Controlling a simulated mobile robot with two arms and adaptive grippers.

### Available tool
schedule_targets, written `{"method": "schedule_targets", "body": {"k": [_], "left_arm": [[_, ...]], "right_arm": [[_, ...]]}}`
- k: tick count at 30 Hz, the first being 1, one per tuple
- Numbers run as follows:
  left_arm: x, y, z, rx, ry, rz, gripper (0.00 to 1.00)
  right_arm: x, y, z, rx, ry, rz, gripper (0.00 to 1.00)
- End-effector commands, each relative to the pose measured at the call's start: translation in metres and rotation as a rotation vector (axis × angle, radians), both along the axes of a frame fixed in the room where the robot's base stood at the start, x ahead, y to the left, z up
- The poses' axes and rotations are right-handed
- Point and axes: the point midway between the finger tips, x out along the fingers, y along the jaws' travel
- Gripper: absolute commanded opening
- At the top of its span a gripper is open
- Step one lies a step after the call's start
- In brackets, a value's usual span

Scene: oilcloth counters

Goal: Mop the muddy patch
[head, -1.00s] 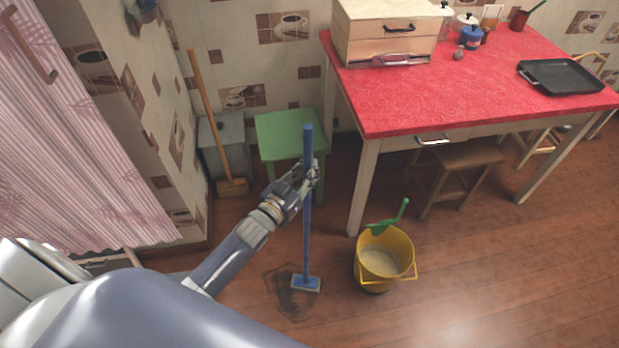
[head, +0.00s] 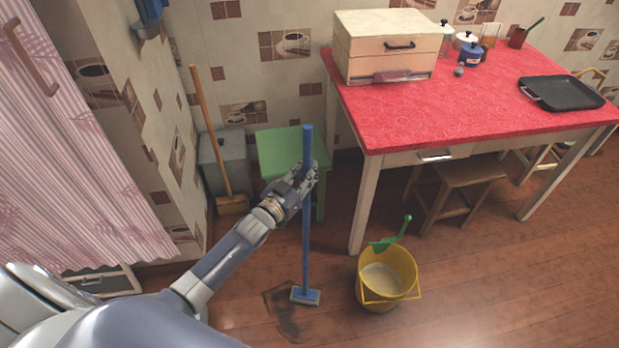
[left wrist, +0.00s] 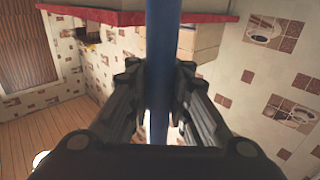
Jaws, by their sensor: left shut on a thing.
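A blue mop (head: 306,235) stands nearly upright, its flat head (head: 305,296) at the floor on the right edge of the dark muddy patch (head: 284,312). My left gripper (head: 308,178) is shut on the upper part of its handle. In the left wrist view the blue handle (left wrist: 160,70) runs between the two fingers (left wrist: 158,100). Part of the patch shows left of and below the mop head. My right gripper is in neither view.
A yellow bucket (head: 388,278) with a green-handled tool (head: 392,237) stands right of the mop. A green stool (head: 285,150), broom (head: 232,203) and grey bin (head: 228,160) are behind. A red-topped table (head: 450,110) is at right. Floor at lower right is clear.

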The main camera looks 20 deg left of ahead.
Motion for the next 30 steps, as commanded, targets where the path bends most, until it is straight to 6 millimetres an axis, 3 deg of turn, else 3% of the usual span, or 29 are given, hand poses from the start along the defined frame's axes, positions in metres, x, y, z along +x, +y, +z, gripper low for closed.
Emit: {"method": "schedule_targets", "body": {"k": [9, 22, 30], "left_arm": [[0.002, 0.001, 0.002, -0.001, -0.006, -0.001, 0.00], [0.039, 0.016, -0.002, 0.000, -0.007, -0.002, 0.00], [0.042, 0.018, -0.001, 0.000, -0.004, -0.001, 0.00]], "right_arm": [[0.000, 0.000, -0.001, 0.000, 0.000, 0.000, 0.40], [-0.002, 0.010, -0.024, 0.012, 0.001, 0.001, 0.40], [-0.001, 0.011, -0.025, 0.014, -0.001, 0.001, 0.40]]}}
